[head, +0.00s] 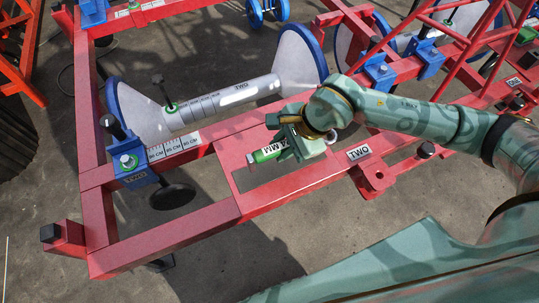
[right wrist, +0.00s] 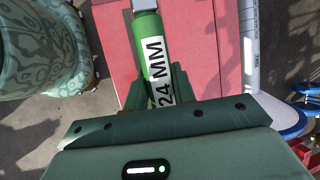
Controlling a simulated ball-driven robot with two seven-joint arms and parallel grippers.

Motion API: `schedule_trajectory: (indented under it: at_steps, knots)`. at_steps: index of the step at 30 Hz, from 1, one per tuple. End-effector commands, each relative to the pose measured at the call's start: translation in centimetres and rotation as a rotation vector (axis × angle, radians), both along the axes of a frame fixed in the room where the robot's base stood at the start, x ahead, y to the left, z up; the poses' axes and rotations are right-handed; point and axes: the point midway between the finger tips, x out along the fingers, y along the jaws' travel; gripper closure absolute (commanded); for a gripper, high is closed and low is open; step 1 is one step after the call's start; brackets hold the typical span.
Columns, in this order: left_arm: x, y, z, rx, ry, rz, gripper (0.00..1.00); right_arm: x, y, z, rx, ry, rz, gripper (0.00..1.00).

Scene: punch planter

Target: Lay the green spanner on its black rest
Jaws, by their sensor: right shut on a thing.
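The green spanner, with a white "24 MM" label, shows in the head view (head: 264,154) over the red frame's near beam, and large in the right wrist view (right wrist: 147,35). My right gripper (head: 283,146) is shut on its green handle, with a finger on each side in the right wrist view (right wrist: 158,90). The spanner's metal part runs out of the top of the right wrist view. I cannot make out the black rest with certainty in either view. My left gripper is not in view.
A grey tube (head: 230,95) between blue-rimmed white cones lies behind. Blue clamps (head: 132,165) with black knobs stand at the left.

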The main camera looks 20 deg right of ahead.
Motion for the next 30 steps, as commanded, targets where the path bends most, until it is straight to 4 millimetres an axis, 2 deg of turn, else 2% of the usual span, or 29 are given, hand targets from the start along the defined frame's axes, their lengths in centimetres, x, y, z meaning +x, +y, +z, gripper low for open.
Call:
schedule_trajectory:
  at_steps: [1,10,14,26,27,29,30]
  knots:
    - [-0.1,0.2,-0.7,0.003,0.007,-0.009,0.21,0.2,0.8,-1.4,0.003,0.005,0.000,1.00]
    - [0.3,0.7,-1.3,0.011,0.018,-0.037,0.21,0.7,2.6,-3.4,0.002,0.001,0.001,1.00]
    - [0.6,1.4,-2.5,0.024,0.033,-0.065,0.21,0.6,2.8,-6.0,0.000,0.008,0.000,1.00]
    - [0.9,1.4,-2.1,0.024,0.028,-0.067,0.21,0.7,2.7,-6.3,-0.001,0.000,0.001,1.00]
    - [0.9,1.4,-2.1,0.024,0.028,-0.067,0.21,0.7,2.7,-6.3,-0.001,0.000,0.001,0.66]
    - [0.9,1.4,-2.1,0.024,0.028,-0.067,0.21,0.7,2.7,-6.3,-0.001,0.000,0.001,0.52]
    - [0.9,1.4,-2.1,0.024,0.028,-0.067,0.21,0.7,2.7,-6.3,-0.001,0.000,0.001,0.52]
